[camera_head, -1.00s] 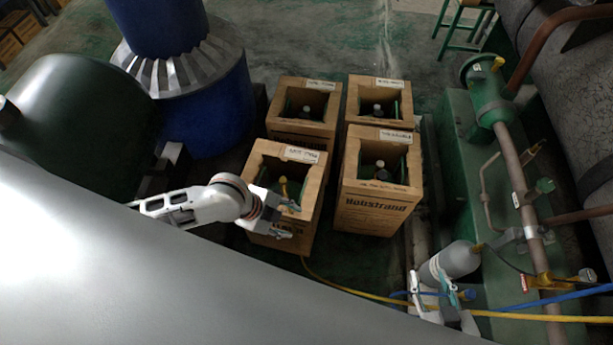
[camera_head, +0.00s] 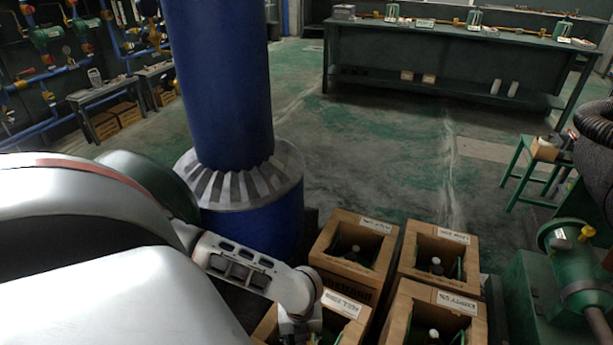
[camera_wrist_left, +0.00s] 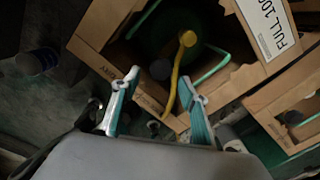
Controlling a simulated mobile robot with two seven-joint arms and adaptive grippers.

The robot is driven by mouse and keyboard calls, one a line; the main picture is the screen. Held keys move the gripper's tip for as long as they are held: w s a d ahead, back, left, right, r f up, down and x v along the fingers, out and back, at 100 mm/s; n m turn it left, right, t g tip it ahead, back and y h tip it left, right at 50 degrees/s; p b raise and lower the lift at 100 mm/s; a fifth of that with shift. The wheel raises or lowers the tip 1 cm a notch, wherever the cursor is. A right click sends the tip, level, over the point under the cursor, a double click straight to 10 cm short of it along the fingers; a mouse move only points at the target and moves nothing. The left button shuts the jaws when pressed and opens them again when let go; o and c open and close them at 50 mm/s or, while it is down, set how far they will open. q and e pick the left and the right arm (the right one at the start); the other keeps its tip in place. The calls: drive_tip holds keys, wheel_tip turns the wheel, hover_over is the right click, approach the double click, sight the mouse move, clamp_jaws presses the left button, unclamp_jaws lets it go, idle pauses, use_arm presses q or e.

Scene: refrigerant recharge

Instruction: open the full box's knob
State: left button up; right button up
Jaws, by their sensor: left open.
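The full box (camera_wrist_left: 95,35) is a brown carton with a white label reading "FULL 100" in the left wrist view. Its near part also shows at the bottom of the head view (camera_head: 349,322). Inside is a green cylinder (camera_wrist_left: 185,15) with a yellow fitting (camera_wrist_left: 188,39) and a yellow hose (camera_wrist_left: 174,85). A dark grey round piece (camera_wrist_left: 160,69), perhaps the knob, shows between my left fingertips. My left gripper (camera_wrist_left: 160,77) is open over the box edge, the hose passing between its fingers; contact cannot be told. My right gripper is out of view.
Three similar cartons (camera_head: 325,262) (camera_head: 404,262) (camera_head: 397,312) stand close around the full box. A blue column (camera_head: 222,90) on a ribbed base is behind my left arm. Green pipework (camera_head: 562,240) is at right. Open floor lies beyond the cartons.

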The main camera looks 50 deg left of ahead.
use_arm(q)
wheel_tip(320, 180, down, 4)
drive_tip(key=shift+s+r+b, duration=0.1)
drive_tip(key=shift+r+b, duration=0.15)
drive_tip(key=shift+b, duration=0.25)
drive_tip(key=shift+f, duration=0.1)
drive_tip(key=c, duration=1.1)
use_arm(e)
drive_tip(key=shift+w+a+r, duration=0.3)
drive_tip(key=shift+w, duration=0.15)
